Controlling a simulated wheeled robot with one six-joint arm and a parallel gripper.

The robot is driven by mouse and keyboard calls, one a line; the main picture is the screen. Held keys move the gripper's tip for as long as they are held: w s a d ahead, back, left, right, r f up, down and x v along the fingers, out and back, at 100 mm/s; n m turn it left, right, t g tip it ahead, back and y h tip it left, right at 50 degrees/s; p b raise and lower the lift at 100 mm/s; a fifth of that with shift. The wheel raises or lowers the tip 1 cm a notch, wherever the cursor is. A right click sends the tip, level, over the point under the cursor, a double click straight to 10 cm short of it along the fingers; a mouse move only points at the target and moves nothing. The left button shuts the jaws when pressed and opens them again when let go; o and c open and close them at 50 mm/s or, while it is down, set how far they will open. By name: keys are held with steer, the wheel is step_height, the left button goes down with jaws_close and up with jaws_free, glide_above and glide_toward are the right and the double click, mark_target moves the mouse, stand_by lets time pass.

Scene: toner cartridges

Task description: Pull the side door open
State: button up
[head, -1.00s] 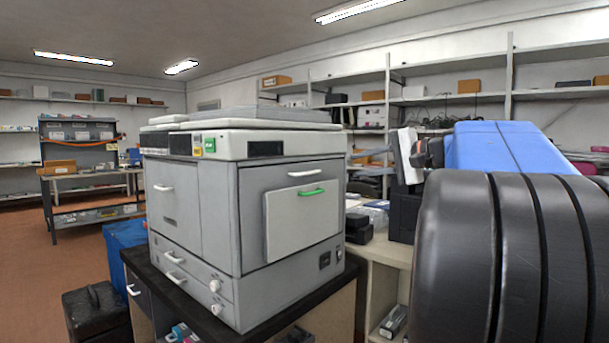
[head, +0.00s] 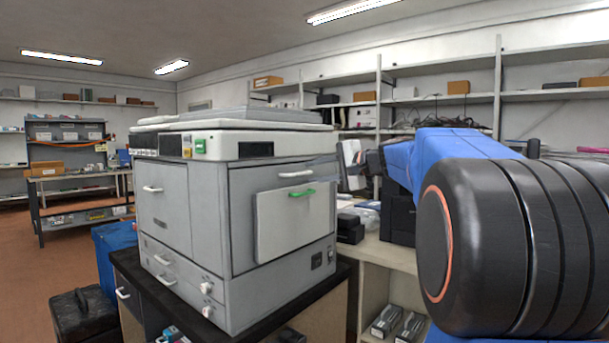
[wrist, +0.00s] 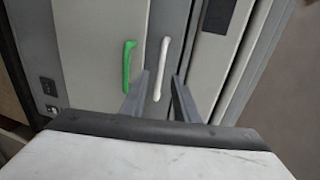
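The grey copier (head: 190,205) stands on a dark-topped stand. Its side face has a door panel (head: 243,195) with a white handle (head: 296,174) near the top, and a smaller raised panel (head: 290,228) with a green handle (head: 302,193). The door looks shut. My gripper (head: 316,162) is at the side face, by the white handle. In the wrist view, my gripper (wrist: 160,76) is open, with its two fingers on either side of the white handle (wrist: 162,70). The green handle (wrist: 128,66) is left of the fingers. Whether the fingers touch the white handle is unclear.
A bench (head: 385,252) with dark items stands right of the copier, under my arm. Shelves (head: 437,98) line the back wall. A blue bin (head: 118,255) and a black case (head: 82,315) are at the left. The floor beyond is clear.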

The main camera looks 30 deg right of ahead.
mark_target(301, 174)
steer(key=shift+x, duration=2.25)
steer(key=shift+c, duration=0.7)
jaws_close()
